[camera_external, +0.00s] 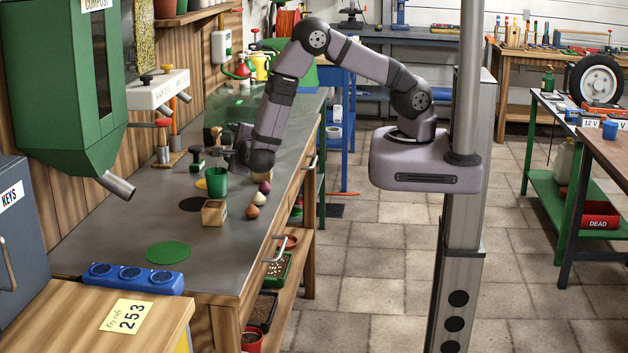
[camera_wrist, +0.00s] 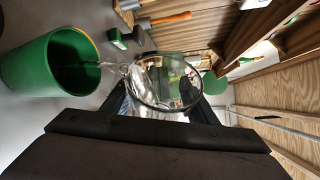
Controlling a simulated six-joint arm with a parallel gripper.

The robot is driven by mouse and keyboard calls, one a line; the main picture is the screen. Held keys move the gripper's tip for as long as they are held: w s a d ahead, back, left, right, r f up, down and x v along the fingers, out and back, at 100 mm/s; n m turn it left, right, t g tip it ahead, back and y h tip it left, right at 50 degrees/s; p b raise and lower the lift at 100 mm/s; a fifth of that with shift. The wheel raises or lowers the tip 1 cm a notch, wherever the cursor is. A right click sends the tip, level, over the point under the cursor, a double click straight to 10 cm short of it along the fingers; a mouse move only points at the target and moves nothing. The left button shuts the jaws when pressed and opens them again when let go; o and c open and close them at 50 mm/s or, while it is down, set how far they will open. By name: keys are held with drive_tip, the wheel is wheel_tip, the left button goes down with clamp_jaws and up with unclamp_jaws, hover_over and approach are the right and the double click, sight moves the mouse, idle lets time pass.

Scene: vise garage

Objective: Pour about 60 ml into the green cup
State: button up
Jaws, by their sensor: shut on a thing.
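The green cup (camera_external: 216,183) stands upright on the grey bench top in the external view. In the wrist view the green cup (camera_wrist: 30,72) is at the left, its mouth turned toward the glass. My gripper (camera_wrist: 160,105) is shut on a clear glass vessel (camera_wrist: 165,80), tilted with its lip toward the cup. A clear stream (camera_wrist: 105,67) seems to run from the vessel into the cup's mouth. The liquid level inside the cup is hidden. In the external view my gripper (camera_external: 228,158) is just above and behind the cup, and the vessel is hard to make out.
A small wooden box (camera_external: 214,213) and several onion-like bulbs (camera_external: 253,211) lie near the cup. A green disc (camera_external: 167,253) and a blue three-hole block (camera_external: 133,278) are nearer. A green hopper's spout (camera_external: 117,185) overhangs the left. Bench space between box and green disc is clear.

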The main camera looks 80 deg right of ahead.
drive_tip(key=shift+n, duration=0.3)
drive_tip(key=m+y, duration=0.1)
drive_tip(key=m, duration=0.2)
drive_tip(key=shift+m+y+p, duration=0.35)
drive_tip(key=shift+m+y, duration=0.05)
